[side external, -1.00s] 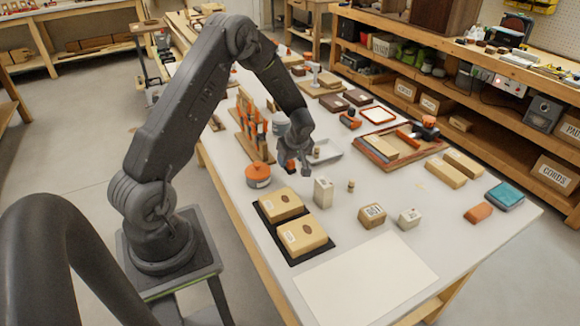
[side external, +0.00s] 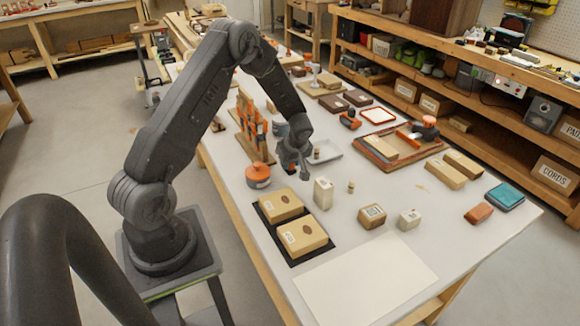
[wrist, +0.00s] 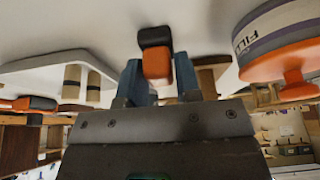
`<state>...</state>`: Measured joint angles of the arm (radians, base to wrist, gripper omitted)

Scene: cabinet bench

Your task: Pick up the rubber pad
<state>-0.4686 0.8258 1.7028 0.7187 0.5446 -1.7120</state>
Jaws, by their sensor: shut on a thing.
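My gripper (wrist: 158,80) shows in the wrist view with its two blue fingers closed on the sides of a small orange-and-black piece (wrist: 155,38). The orange part is between the fingers and the black part sticks out beyond them. I cannot tell for certain that this piece is the rubber pad. In the side view my gripper (side external: 296,166) is low over the bench, between the orange-lidded tin and the grey tray, and the held piece is hard to make out. A flat black mat (side external: 266,236) lies under two tan packages (side external: 303,236).
The orange-lidded tin (side external: 258,176) stands close to my gripper and shows large in the wrist view (wrist: 280,45). A wooden rack (side external: 250,128), a grey tray (side external: 330,151) and a pale upright box (side external: 323,193) are nearby. A white sheet (side external: 365,280) lies clear at the front.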

